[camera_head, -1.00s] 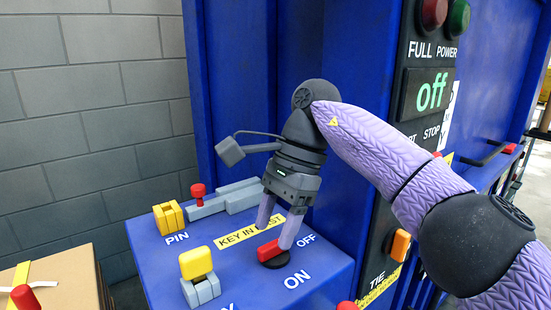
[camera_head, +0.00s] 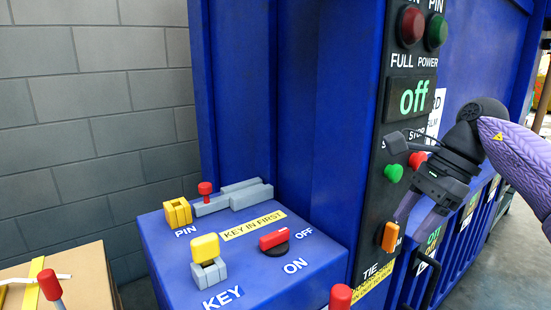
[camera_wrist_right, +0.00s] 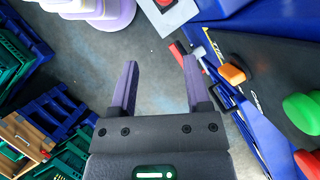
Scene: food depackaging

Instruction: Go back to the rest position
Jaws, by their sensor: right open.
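My right gripper (camera_head: 412,228) is open and empty, in front of the control panel's lower part, near the orange switch (camera_head: 390,237). In the right wrist view its two purple fingers (camera_wrist_right: 159,65) are spread apart with only floor between them. The red-handled rotary switch (camera_head: 273,239) sits on the blue console between ON and OFF labels, clear of the gripper. My left gripper is not in view.
The blue console (camera_head: 180,262) carries a yellow key block (camera_head: 205,248) and a yellow pin block (camera_head: 178,212). The panel display (camera_head: 412,98) reads "off". A cardboard box (camera_head: 75,275) stands at lower left. Blue and green crates (camera_wrist_right: 65,115) show in the wrist view.

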